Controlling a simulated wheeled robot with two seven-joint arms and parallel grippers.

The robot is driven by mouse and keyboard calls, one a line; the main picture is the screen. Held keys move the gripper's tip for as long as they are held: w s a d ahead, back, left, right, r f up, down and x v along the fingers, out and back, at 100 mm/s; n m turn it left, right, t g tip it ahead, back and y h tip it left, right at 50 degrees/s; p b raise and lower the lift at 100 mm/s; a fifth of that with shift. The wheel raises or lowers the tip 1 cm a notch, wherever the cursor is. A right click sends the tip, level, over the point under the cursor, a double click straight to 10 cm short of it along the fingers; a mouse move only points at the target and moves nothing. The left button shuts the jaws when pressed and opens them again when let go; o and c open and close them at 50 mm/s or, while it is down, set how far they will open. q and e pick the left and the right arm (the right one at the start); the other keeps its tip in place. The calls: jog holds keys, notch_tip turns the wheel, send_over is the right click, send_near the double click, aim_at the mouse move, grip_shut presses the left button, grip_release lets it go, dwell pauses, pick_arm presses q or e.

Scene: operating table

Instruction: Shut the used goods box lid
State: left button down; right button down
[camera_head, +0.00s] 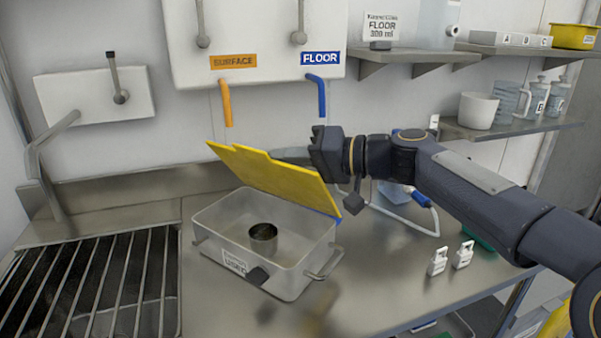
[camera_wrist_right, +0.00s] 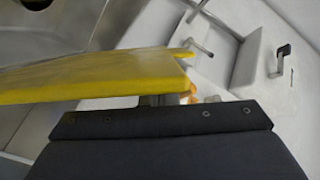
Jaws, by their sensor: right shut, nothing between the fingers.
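A small dark metal cup (camera_head: 263,240) stands inside. My right gripper (camera_head: 285,155) is shut and empty behind the lid's upper edge; its fingertips are partly hidden by the lid. Whether it touches the lid I cannot tell. In the right wrist view the lid (camera_wrist_right: 95,78) lies just beyond the dark gripper body (camera_wrist_right: 165,130). My left gripper is not in view.
A metal drain rack (camera_head: 95,285) lies left of the box. Wall dispensers with orange (camera_head: 227,103) and blue (camera_head: 321,95) spouts hang above. Shelves with containers (camera_head: 478,110) are at upper right.

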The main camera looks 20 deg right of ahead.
jog(key=s+a+f+n+h+b, duration=0.1)
jog(key=s+a+f+n+b, duration=0.1)
jog(key=f+b, duration=0.4)
jog(key=s+a+f+n+t+h+b, duration=0.1)
jog(key=s+a+f+n+b, duration=0.2)
jog(key=b, duration=0.7)
jog(key=shift+s+a+f+n+h+b, duration=0.2)
jog(key=shift+a+f+n+h+b, duration=0.2)
jog(key=shift+a+f+n, duration=0.85)
jog(key=shift+d+f, duration=0.15)
jog(key=shift+f, duration=0.25)
jog(key=shift+r, duration=0.1)
